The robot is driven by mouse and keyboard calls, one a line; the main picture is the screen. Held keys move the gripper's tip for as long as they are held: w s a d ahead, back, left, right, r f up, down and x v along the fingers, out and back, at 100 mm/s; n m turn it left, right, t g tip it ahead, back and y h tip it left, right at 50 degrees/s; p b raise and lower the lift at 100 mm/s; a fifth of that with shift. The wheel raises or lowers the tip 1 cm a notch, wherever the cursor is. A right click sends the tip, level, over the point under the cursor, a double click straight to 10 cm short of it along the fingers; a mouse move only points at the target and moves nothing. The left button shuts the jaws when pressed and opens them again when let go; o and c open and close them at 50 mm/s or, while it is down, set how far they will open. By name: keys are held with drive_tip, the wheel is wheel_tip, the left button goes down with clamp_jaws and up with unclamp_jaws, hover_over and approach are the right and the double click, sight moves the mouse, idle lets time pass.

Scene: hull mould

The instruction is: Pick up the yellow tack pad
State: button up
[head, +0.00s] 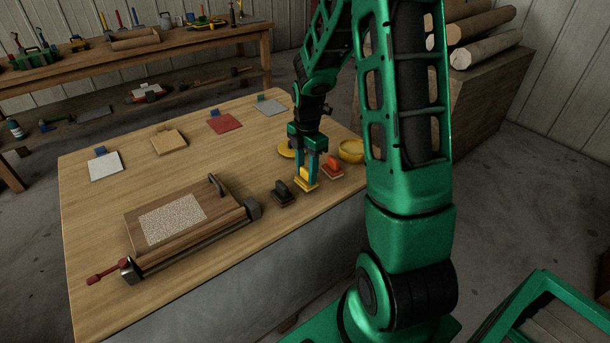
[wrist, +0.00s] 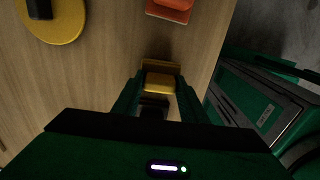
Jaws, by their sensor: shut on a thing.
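The yellow tack pad (head: 306,181) is on the wooden table (head: 110,225), near its front right edge, between a dark pad (head: 284,194) and an orange-red pad (head: 332,168). My gripper (head: 306,178) points down over it and is shut on its raised yellow grip. In the wrist view the yellow tack pad (wrist: 161,82) sits between the two fingers (wrist: 160,95). I cannot tell whether its base is touching the table. The orange-red pad also shows in the wrist view (wrist: 170,10).
A yellow bowl (head: 351,152) and a round yellow disc (head: 287,149) lie close behind the gripper. A clamped wooden board (head: 190,215) with a speckled patch lies at the left. Several coloured sheets, including a red one (head: 223,123), lie along the table's back.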

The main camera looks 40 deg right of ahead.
sight(306, 169)
wheel_tip(306, 169, up, 3)
drive_tip(key=shift+a+r, duration=0.15)
drive_tip(key=s+a+r, duration=0.1)
drive_tip(key=a+r, duration=0.5)
drive_tip(key=a, duration=0.5)
drive_tip(key=shift+s+a+r, duration=0.15)
drive_tip(key=shift+s+r, duration=0.1)
drive_tip(key=shift+s, duration=0.1)
